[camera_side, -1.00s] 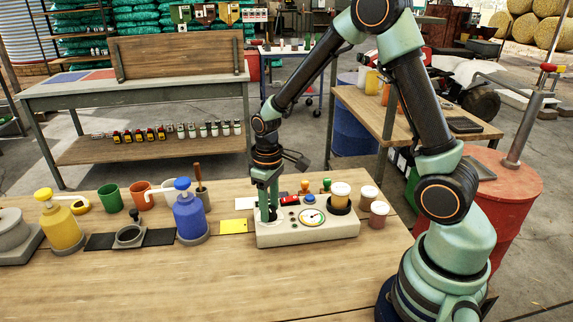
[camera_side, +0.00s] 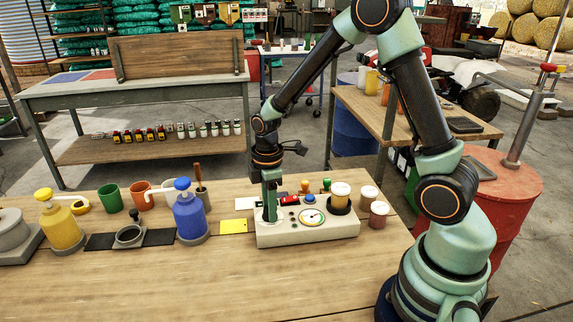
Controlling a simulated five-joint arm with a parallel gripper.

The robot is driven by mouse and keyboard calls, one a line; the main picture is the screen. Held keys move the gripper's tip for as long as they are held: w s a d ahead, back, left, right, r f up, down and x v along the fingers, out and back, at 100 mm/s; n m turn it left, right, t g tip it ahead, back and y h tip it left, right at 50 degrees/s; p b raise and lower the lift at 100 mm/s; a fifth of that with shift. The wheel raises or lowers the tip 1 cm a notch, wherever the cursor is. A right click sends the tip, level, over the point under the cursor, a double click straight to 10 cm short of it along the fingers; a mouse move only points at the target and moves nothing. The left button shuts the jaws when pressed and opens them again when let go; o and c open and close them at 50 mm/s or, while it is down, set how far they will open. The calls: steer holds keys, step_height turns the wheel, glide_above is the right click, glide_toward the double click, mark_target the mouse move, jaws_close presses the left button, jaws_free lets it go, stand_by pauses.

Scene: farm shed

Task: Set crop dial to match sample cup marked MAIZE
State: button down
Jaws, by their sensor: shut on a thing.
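A cream tester box (camera_side: 330,233) stands on the wooden bench. It has a round gauge (camera_side: 311,217) with a coloured rim, a red switch or display (camera_side: 290,200) and a dark round seat holding a yellowish cup with a white lid (camera_side: 340,194). My gripper (camera_side: 270,217) points straight down over the left end of the box, shut on a small dial there. The fingers hide most of the dial, so its setting cannot be read. Two more lidded cups, one tan (camera_side: 369,197) and one reddish (camera_side: 379,213), stand right of the box. No MAIZE marking is legible.
A blue pump bottle (camera_side: 190,214) and a yellow card (camera_side: 233,227) are left of the box. Farther left are a yellow pump bottle (camera_side: 61,226), a green mug (camera_side: 110,197) and an orange mug (camera_side: 142,194). The front of the bench is clear.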

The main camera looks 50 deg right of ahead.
steer(key=shift+n, duration=0.5)
steer(key=shift+c, duration=2.1)
jaws_free()
steer(key=shift+r, duration=0.1)
step_height(320, 180, up, 12)
steer(key=s+a+r+m+t, duration=0.2)
steer(key=s+r+m+t, duration=0.3)
steer(key=s+m, duration=0.5)
step_height(320, 180, up, 2)
steer(key=shift+a+r+m+t, duration=0.1)
steer(key=shift+a+m+t, duration=0.25)
steer(key=shift+m, duration=0.75)
